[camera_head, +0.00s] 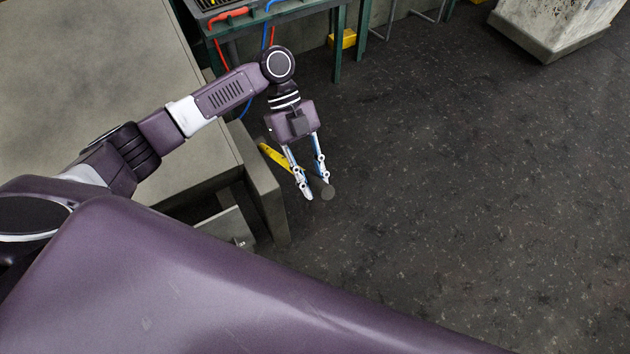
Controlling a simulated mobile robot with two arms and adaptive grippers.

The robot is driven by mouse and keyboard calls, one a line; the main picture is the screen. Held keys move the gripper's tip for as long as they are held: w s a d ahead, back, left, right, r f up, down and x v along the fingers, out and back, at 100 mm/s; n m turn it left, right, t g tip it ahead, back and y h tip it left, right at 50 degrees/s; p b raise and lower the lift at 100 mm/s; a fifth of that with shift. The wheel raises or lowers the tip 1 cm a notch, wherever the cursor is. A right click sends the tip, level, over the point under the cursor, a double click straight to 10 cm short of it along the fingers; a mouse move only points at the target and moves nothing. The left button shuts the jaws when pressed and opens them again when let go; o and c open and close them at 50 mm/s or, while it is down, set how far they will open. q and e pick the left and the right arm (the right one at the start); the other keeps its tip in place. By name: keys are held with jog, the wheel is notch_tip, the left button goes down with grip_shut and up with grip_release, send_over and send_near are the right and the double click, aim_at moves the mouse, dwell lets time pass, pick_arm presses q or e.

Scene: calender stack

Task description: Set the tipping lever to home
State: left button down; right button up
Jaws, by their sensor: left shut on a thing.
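The tipping lever has a yellow arm (275,157) and a dark grey round grip (328,193). It stands out from the right side of the grey machine body. My left gripper (313,190) points down at the lever, with its two fingers on either side of the grip. It is shut on the lever; the fingers hide part of the grip and of the yellow arm. The lever's pivot is hard to make out. My right gripper is not in view.
A large grey machine housing (85,60) fills the left, its edge post (266,195) close to the lever. A green bench (300,10) with red and blue hoses stands behind. A pale block (555,28) is at the far right. The dark floor (470,180) is clear.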

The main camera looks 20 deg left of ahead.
pick_arm(q)
jog(key=shift+h, duration=0.5)
jog(key=shift+v, duration=2.7)
jog(key=shift+w+g, duration=0.1)
jog(key=shift+g, duration=0.2)
jog(key=shift+b+v, duration=0.45)
jog(key=shift+v, duration=0.45)
jog(key=shift+w+a+r+g+h+b, duration=0.2)
jog(key=shift+w+a+r, duration=0.2)
jog(key=shift+a+r, duration=0.2)
jog(key=shift+w+a+r+g+h+b, duration=0.2)
jog(key=shift+w+a+r, duration=0.25)
jog(key=shift+r, duration=0.15)
